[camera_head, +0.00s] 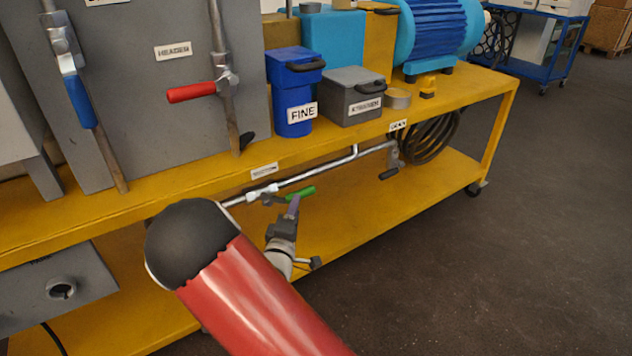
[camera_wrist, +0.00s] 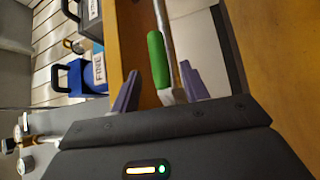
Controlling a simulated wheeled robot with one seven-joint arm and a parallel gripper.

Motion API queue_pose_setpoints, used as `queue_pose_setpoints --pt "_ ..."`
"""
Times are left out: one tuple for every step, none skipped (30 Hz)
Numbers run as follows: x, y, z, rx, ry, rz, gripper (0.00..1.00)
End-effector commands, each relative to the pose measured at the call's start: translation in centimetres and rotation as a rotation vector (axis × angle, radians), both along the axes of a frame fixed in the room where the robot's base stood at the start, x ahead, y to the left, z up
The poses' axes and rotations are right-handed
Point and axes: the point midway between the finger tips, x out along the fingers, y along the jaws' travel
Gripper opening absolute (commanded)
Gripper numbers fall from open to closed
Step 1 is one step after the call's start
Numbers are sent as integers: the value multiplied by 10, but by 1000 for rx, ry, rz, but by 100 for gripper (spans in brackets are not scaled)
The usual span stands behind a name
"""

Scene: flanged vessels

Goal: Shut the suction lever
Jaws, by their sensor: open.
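The suction lever has a green handle (camera_head: 300,193) on the thin metal pipe (camera_head: 330,163) under the yellow bench's top. The handle lies roughly along the pipe, beside it. A small, blurred label (camera_head: 264,171) is on the bench edge above. My gripper (camera_head: 294,206) is open just below the handle, its purple fingers pointing up toward it. In the wrist view the green handle (camera_wrist: 158,60) shows between and beyond the two finger tips, nearer the left finger. I cannot tell whether a finger touches it. My red and black arm hides part of the lower shelf.
A red-handled lever (camera_head: 191,92) and a blue-handled one (camera_head: 80,101) stand on the grey panel. A blue FINE bin (camera_head: 292,85) and a grey box (camera_head: 350,92) sit on the bench top (camera_head: 455,100). A black hose coil (camera_head: 430,137) hangs right. Floor on the right is clear.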

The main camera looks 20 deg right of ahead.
Motion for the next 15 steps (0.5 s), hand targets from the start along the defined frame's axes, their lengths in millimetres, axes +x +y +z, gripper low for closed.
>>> queue_pose_setpoints --pt "3 -2 1 -6 -3 -1 45" --pt "6 -3 1 -6 -3 -2 45" --pt "10 -6 2 -5 -4 -3 45" --pt "14 -8 3 -4 -4 -3 45" --pt "18 -11 4 -4 -4 -3 45" --pt "24 -14 5 -4 -3 -3 45" --pt "29 -16 5 -3 -4 -3 45" --pt "33 -19 6 -3 -4 -3 45" --pt "39 -22 7 -3 -4 -4 45" --pt "43 -24 8 -3 -3 -3 45" --pt "47 -26 8 -3 -2 -2 45" --pt "52 -28 9 -2 -3 -3 45" --pt "55 -30 9 -2 -3 -3 45" --pt "58 -31 10 -1 -3 -3 45" --pt "61 -32 10 -1 -3 -1 45"
